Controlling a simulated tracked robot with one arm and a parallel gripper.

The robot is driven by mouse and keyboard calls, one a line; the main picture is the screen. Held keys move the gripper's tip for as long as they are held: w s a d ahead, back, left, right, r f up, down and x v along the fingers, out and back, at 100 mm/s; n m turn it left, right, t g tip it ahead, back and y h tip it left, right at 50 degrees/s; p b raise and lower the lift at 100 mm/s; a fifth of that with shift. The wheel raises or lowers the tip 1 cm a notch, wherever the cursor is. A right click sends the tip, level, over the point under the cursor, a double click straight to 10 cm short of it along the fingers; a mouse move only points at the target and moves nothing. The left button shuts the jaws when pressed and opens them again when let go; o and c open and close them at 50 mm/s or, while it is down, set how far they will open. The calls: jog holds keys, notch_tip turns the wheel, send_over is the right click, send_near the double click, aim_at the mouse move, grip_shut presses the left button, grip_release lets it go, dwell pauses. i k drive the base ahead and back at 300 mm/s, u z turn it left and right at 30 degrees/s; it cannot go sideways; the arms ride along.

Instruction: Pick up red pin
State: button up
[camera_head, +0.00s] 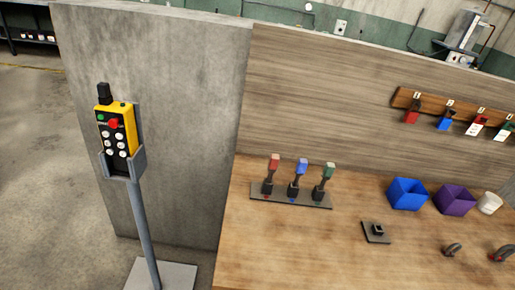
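A dark base plate (288,197) lies on the wooden table, left of its middle. Three upright pieces stand on it in a row: one with a red top (274,162), one with a blue top (301,167) and one with a green top (329,171). The red-topped one is leftmost and is the likeliest red pin, though I cannot tell for sure. A small curved dark piece with some red (502,254) is partly cut off at the lower right. My gripper is not in view.
A small black holder (376,232) lies in front. A yellow control pendant (116,129) sits on a stand at the left. The table's left front is clear.

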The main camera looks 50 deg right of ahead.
aim_at(273, 163)
jog(key=z, duration=0.6)
jog(key=i, duration=1.2)
jog(key=z, duration=0.9)
jog(key=k, duration=0.85)
jog(key=z, duration=0.15)
jog(key=i, duration=0.9)
jog(key=u, duration=0.1)
